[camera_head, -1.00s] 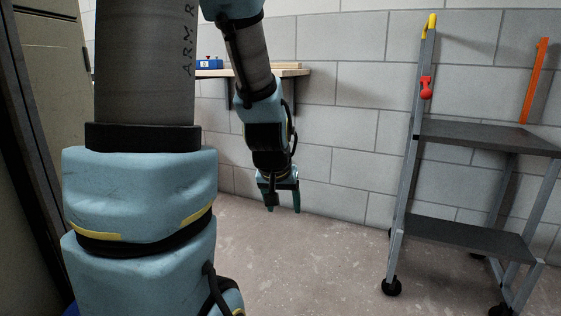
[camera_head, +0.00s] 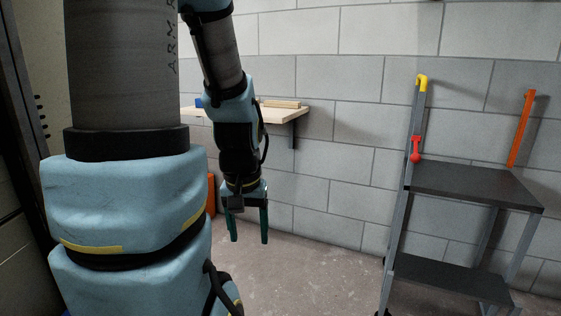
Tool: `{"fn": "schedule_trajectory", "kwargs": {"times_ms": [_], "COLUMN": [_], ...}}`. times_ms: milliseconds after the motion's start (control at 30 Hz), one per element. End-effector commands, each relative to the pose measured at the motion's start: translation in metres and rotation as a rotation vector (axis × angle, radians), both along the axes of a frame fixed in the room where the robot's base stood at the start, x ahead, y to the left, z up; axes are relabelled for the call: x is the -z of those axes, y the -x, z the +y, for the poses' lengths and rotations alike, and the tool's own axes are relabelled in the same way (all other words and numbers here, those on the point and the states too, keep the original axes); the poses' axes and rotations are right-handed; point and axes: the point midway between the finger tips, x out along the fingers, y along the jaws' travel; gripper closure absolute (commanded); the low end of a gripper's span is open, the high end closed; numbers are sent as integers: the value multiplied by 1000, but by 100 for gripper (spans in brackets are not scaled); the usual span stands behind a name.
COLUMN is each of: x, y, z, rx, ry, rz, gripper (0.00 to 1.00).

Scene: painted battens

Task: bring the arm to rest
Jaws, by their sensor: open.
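My gripper (camera_head: 249,226) hangs at the end of my arm, left of the middle of the picture. It points down. Its two dark green fingers stand apart, and nothing shows between them. It is in front of the block wall and above the bare floor, apart from the shelf and the cart. My own large blue and grey arm links fill the left side and hide what is behind them.
A wooden wall shelf (camera_head: 284,116) behind my arm bears a pale batten (camera_head: 281,104). A grey cart (camera_head: 472,187) stands at the right, with a red item (camera_head: 416,150) on its post. An orange batten (camera_head: 521,128) leans at the wall. Floor between is clear.

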Motion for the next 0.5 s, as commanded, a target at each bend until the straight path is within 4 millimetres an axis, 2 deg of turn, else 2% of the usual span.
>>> {"fn": "schedule_trajectory", "kwargs": {"times_ms": [33,300,500], "x": [-33,-116,-167], "y": [0,0,0], "z": [0,0,0], "rx": [0,0,0], "ry": [0,0,0], "rz": [0,0,0], "gripper": [32,32,32]}}
